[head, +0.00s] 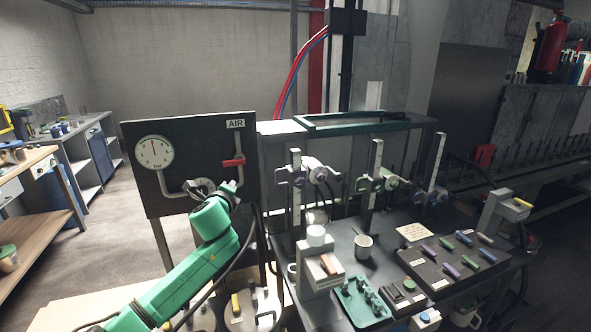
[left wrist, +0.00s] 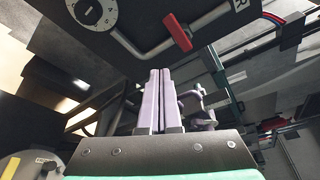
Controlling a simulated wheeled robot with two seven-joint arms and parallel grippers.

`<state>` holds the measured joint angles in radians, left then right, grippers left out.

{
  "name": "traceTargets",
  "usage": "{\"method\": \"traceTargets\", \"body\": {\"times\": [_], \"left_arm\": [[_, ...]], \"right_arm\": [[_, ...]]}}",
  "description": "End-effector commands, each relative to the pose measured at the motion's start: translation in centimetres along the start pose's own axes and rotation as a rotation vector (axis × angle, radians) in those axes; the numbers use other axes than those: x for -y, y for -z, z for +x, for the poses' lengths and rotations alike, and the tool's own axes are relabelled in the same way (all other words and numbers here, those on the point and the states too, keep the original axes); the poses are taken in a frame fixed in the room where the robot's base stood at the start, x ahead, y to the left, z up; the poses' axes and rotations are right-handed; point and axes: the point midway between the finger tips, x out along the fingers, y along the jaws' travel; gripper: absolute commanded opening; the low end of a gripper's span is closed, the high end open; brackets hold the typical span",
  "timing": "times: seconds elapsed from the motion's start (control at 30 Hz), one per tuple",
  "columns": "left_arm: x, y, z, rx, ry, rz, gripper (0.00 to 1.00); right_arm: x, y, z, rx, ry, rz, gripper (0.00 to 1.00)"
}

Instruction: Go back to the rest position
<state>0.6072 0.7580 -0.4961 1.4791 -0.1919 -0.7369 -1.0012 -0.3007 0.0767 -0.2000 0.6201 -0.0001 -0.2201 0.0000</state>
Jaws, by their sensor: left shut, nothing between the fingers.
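My left arm is green and reaches up from the bottom left in the head view. Its gripper (head: 228,192) is in front of the lower right part of the black AIR panel (head: 143,135). In the left wrist view the two pale fingers of the left gripper (left wrist: 160,72) lie side by side, shut, with nothing between them. The red valve handle (head: 233,162) on the panel also shows in the left wrist view (left wrist: 176,30), beyond the fingertips. My right gripper is not in view.
A dark workbench on the right holds upright spindle stands (head: 376,185), a white cup (head: 363,246), a green tray (head: 361,302) and a board with coloured pieces (head: 455,262). A round gauge (head: 154,152) is on the panel. Open floor lies to the left.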

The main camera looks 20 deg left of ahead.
Motion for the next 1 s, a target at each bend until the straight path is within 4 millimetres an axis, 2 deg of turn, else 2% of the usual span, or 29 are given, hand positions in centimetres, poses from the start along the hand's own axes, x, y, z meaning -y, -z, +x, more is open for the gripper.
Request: {"method": "traceTargets", "body": {"times": [0.07,0.13,0.17,0.23,0.3,0.4,0.5,0.7,1.0], "left_arm": [[-0.2,0.3,-0.1,-0.005,-0.003,-0.007,0.0],[-1.1,1.9,-0.5,-0.028,-0.025,-0.045,0.0],[-1.9,3.0,-0.9,-0.045,-0.042,-0.078,0.0],[-4.5,6.8,-2.6,-0.098,-0.112,-0.196,0.0],[-8.0,11.1,-5.5,-0.152,-0.223,-0.364,0.0],[-13.1,16.0,-10.9,-0.19,-0.421,-0.632,0.0],[-16.9,18.5,-15.8,-0.174,-0.6,-0.842,0.0],[-21.9,20.1,-23.6,-0.078,-0.869,-1.129,0.0],[-26.3,19.5,-33.2,0.152,-1.171,-1.417,0.0]], "right_arm": [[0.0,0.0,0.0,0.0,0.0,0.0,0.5],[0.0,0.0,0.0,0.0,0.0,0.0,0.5],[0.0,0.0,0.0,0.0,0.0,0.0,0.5],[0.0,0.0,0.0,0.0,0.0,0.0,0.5],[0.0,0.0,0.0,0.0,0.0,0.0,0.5],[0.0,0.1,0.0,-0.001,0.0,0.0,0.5],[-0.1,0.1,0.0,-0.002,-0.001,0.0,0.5],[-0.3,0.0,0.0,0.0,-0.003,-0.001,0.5],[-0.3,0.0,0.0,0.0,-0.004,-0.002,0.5]]}}
